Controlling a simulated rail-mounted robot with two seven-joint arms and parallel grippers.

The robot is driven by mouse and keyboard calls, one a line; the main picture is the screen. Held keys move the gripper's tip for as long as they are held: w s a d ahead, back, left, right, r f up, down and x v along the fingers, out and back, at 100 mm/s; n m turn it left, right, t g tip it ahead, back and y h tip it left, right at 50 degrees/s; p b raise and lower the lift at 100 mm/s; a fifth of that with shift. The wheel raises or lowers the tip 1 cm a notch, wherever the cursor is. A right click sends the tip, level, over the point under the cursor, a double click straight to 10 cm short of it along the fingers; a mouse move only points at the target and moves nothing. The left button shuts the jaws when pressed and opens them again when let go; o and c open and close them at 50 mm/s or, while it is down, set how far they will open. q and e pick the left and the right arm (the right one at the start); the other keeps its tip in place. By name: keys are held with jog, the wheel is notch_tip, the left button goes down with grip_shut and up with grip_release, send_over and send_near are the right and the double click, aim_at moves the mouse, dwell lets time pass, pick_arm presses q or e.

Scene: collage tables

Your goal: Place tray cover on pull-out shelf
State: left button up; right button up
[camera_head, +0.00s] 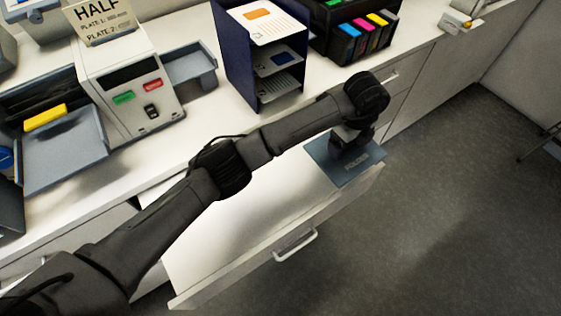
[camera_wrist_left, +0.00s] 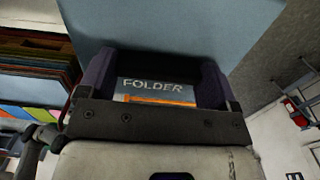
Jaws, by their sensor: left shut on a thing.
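A flat blue-grey panel (camera_head: 362,170) printed with what reads as FOLDER is in my left gripper (camera_head: 345,148). I take it for the tray cover. In the left wrist view the panel (camera_wrist_left: 180,30) spreads out beyond my left gripper (camera_wrist_left: 155,90), whose fingers are shut on it. The white pull-out shelf (camera_head: 225,240) is out from the counter, with a handle (camera_head: 296,245) on its front. The panel overlaps the shelf's right end in the head view. I cannot tell whether it touches the shelf. The fingertips are mostly hidden by my arm in the head view.
On the counter behind stand a white device with green and red buttons (camera_head: 128,85), a grey tray with a yellow block (camera_head: 62,150), a dark blue paper rack (camera_head: 240,60) and a black ink-cartridge holder (camera_head: 335,50). The shelf's middle is bare. Open grey floor (camera_head: 430,230) lies to the right.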

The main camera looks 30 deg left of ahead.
pick_arm(q)
jog(key=a+f, duration=0.2)
jog(key=a, duration=0.1)
jog(key=s+a+f, duration=0.1)
jog(key=a+f, duration=0.1)
jog(key=a, duration=0.2)
jog(key=s+a+f+p, duration=0.1)
jog(key=a+f, duration=0.1)
jog(key=a, duration=0.2)
jog(key=shift+s+f, duration=0.1)
jog(key=shift+f, duration=2.3)
jog(key=shift+a+f, duration=0.1)
jog(key=o, duration=0.5)
jog(key=shift+o, duration=1.4)
notch_tip(320, 180, up, 12)
